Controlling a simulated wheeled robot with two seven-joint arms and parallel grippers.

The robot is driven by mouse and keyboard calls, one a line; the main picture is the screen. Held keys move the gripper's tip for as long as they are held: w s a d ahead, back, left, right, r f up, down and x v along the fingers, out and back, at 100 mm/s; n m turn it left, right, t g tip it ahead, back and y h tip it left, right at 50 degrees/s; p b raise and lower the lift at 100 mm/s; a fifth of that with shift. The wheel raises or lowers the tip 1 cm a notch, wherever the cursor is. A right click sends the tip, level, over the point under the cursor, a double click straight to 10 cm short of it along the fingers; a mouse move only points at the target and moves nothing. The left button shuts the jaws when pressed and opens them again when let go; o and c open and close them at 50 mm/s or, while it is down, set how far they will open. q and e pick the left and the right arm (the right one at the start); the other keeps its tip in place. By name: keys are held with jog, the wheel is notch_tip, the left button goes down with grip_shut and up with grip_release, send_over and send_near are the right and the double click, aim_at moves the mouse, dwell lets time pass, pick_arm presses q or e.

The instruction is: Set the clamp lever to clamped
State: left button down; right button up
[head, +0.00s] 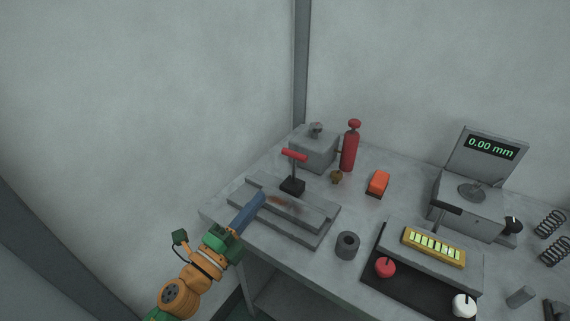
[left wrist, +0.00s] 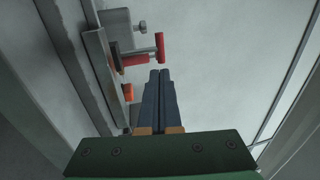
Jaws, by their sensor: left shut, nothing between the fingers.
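The clamp lever (head: 294,156) has a red T-shaped handle on a dark post and stands upright on a dark block on the grey stepped plate (head: 310,236). In the left wrist view the red handle (left wrist: 160,47) is just beyond my fingertips, slightly above them. My left gripper (head: 261,197) has blue fingers, shut and empty, over the left end of the plate, in front of and to the left of the lever, apart from it. The left gripper also shows in the left wrist view (left wrist: 160,72). My right gripper is not in view.
A red cylinder (head: 350,152) and a grey box (head: 313,150) stand behind the lever. An orange block (head: 378,183), a dark ring (head: 347,246), a panel with red and white knobs (head: 418,285) and a 0.00 mm gauge (head: 490,147) occupy the right. Walls bound the back and left.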

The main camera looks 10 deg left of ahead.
aim_at(293, 157)
pick_arm(q)
jog(key=x, duration=1.1)
jog(key=shift+w+d+p, duration=0.15)
jog(key=shift+w+p, duration=0.1)
jog(key=shift+p, duration=0.15)
